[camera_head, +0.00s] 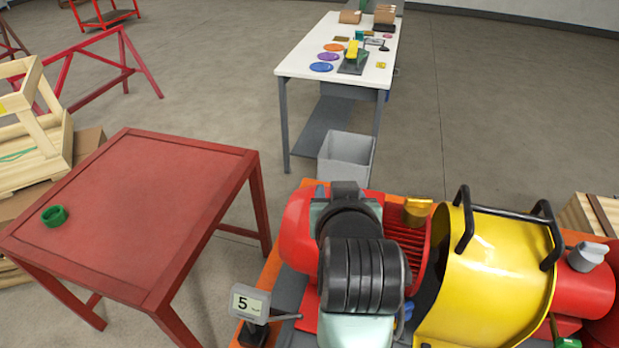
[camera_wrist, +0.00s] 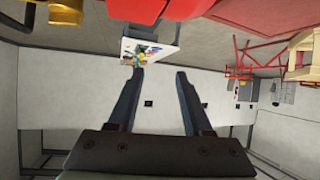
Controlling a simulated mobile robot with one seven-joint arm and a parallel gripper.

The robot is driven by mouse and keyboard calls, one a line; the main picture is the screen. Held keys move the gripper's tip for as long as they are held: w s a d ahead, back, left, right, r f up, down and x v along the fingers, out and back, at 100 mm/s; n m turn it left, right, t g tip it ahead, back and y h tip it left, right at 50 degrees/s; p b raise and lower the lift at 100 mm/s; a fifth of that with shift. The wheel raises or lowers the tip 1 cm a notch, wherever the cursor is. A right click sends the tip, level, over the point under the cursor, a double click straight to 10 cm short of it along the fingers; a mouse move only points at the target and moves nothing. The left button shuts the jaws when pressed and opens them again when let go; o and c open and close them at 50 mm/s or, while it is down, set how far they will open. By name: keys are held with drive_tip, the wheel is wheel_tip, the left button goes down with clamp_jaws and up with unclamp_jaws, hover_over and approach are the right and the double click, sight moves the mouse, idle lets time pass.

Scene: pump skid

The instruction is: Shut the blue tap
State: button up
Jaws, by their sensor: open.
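A small blue part (camera_head: 407,311), perhaps the handle of the blue tap, shows in the head view beside my arm, low on the pump skid. Most of it is hidden, so I cannot tell how its handle is turned. My gripper (camera_wrist: 160,73) shows in the wrist view with its two dark fingers apart and nothing between them. The wrist view is upside down, and no blue tap can be made out there. In the head view my arm hides my gripper.
The skid carries a red motor (camera_head: 407,235), a yellow guard (camera_head: 490,275) with black handles, and a green-handled part (camera_head: 567,342). A display reading 5 (camera_head: 250,303) stands at its left corner. A red table (camera_head: 150,200) is left; a white table (camera_head: 305,65) stands behind.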

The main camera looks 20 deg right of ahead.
drive_tip(key=a+r, duration=0.1)
drive_tip(key=w+a+r+t+b, duration=0.1)
drive_tip(key=a+r+n+t, duration=0.1)
drive_tip(key=a, duration=0.1)
drive_tip(key=shift+w+r+b, duration=0.3)
drive_tip(key=shift+w, duration=0.1)
drive_tip(key=shift+o, duration=0.2)
